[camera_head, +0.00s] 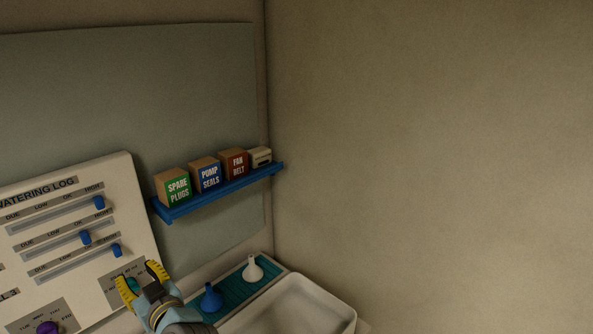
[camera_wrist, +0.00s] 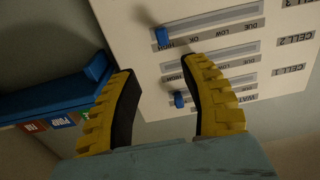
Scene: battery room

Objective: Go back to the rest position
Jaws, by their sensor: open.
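My gripper (camera_head: 142,283) shows at the bottom of the head view, in front of the lower right part of the watering log panel (camera_head: 128,190). Its yellow ridged fingers are spread apart with nothing between them. In the wrist view the open gripper (camera_wrist: 165,105) faces the panel (camera_wrist: 125,20), which appears upside down with blue slider knobs. A teal knob (camera_head: 132,285) shows between the fingers in the head view; I cannot tell whether they touch it. A purple knob (camera_head: 47,328) sits lower left on the panel.
A blue shelf (camera_head: 222,194) holds several small boxes, right of the panel; the shelf is close beside the left finger in the wrist view (camera_wrist: 50,98). Below are a teal mat (camera_head: 235,291) with a blue funnel (camera_head: 211,299) and white funnel (camera_head: 253,270), and a pale basin (camera_head: 318,296).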

